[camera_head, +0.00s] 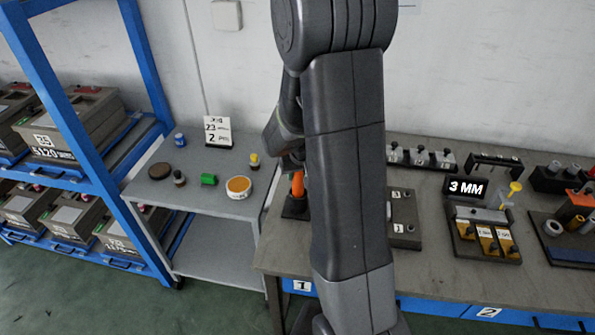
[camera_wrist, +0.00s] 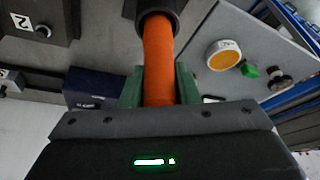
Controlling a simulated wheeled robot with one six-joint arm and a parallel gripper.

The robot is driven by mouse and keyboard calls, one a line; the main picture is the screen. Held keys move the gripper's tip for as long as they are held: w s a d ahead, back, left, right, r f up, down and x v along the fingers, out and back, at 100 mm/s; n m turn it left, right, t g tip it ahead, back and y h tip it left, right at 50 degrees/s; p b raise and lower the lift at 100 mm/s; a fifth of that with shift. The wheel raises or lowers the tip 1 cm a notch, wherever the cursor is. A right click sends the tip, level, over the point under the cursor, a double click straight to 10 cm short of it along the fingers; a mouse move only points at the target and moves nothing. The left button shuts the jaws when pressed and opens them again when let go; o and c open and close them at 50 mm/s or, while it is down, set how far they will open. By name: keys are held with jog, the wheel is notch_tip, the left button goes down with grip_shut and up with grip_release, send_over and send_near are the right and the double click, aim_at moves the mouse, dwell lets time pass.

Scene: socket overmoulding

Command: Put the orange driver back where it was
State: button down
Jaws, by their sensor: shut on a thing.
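The orange driver (camera_wrist: 158,55) is between the two green fingers of my gripper (camera_wrist: 159,88) in the wrist view. The gripper is shut on it. The driver's far end meets a dark round part (camera_wrist: 158,8); I cannot tell if this is the driver's own end or a holder around it. In the head view a short piece of the orange driver (camera_head: 297,185) shows left of my arm, directly above a black base (camera_head: 294,208) on the bench. I cannot tell whether they touch. My arm hides most of the gripper there.
The bench (camera_head: 430,256) carries a grey block (camera_head: 404,220), a 3 MM sign (camera_head: 466,188) and a fixture with yellow parts (camera_head: 484,240). A grey side table (camera_head: 220,208) on the left holds a round orange-topped tub (camera_head: 238,187) and small items. A blue rack (camera_head: 70,110) stands further left.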

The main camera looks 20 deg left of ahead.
jog(key=shift+f+b, duration=0.2)
jog(key=shift+b, duration=0.1)
jog(key=c, duration=1.1)
grip_release()
jog(key=shift+r, duration=0.1)
jog(key=shift+r, duration=0.45)
jog(key=v, duration=1.1)
jog(key=shift+s+r, duration=0.15)
jog(key=shift+s, duration=0.05)
jog(key=shift+d, duration=0.1)
